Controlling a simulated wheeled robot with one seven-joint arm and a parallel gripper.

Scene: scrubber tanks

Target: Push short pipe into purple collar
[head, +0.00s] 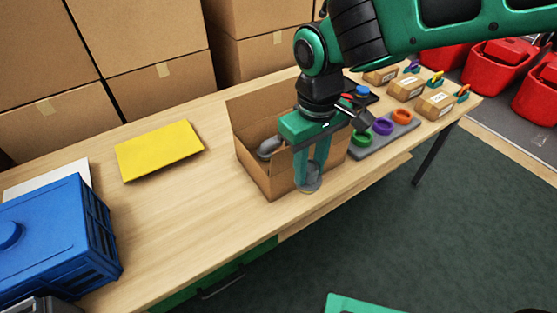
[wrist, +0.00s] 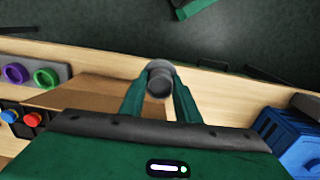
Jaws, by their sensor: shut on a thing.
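My gripper (head: 313,170) is shut on a short grey pipe (head: 311,182), just outside the front wall of the open cardboard box. In the wrist view the pipe (wrist: 160,79) sits between the fingertips, with its round end facing the camera. The purple collar (head: 382,126) is a ring on a grey block to the right of the gripper, between a green and an orange ring. It also shows at the left edge of the wrist view (wrist: 15,74). The pipe and the collar are well apart.
The open cardboard box (head: 257,172) holds a grey bent pipe (head: 270,147). The grey block also bears a green collar (head: 362,139) and an orange collar (head: 401,116). Small cartons (head: 436,104) stand farther right. A yellow pad (head: 160,150) and a blue case (head: 60,240) lie left.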

